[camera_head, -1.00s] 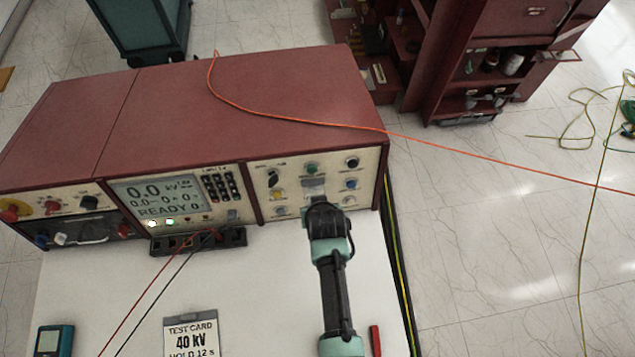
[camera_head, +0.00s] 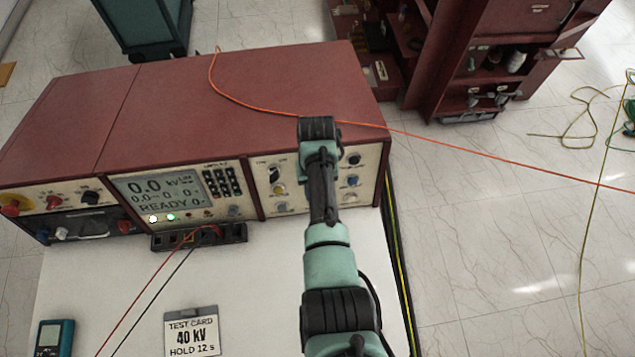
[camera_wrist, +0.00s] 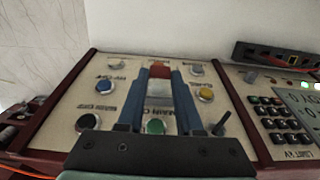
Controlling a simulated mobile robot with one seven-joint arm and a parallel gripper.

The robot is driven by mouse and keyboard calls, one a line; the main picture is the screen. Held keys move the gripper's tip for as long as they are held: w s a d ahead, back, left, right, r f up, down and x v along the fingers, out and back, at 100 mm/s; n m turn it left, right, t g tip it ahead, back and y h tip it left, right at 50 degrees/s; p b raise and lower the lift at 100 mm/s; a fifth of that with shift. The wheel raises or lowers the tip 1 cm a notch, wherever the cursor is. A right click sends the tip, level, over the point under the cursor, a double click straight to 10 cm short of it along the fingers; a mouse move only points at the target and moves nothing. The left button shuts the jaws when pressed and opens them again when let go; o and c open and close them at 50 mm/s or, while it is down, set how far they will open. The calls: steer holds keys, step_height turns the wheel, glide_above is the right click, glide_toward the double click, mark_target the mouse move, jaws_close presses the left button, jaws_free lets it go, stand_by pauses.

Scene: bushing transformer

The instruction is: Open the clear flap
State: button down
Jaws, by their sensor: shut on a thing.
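The control panel (camera_wrist: 75,100) appears upside down in the wrist view. My gripper (camera_wrist: 161,76) reaches over its middle with two blue fingers. A pale, see-through flap (camera_wrist: 159,92) lies between the fingers, and they are shut on it. A red part (camera_wrist: 160,70) shows just beyond the flap, near the fingertips. How far the flap is tilted is hard to tell. In the head view my arm covers the flap, the fingers and the middle of the panel (camera_head: 283,190).
Knobs and buttons surround the fingers: green (camera_wrist: 156,127), yellow (camera_wrist: 205,95), blue (camera_wrist: 107,88). A display (camera_head: 160,190) with a keypad is beside the panel. An orange cable (camera_head: 260,112) crosses the cabinet top near my wrist. A test card (camera_head: 192,330) lies on the white table.

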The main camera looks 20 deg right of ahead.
stand_by(0.3)
steer(key=c, duration=0.6)
jaws_free()
steer(key=shift+o, duration=0.2)
step_height(320, 180, up, 13)
steer(key=b, duration=0.1)
steer(key=shift+w+b, duration=0.25)
steer(key=shift+b, duration=0.05)
steer(key=shift+f, duration=0.15)
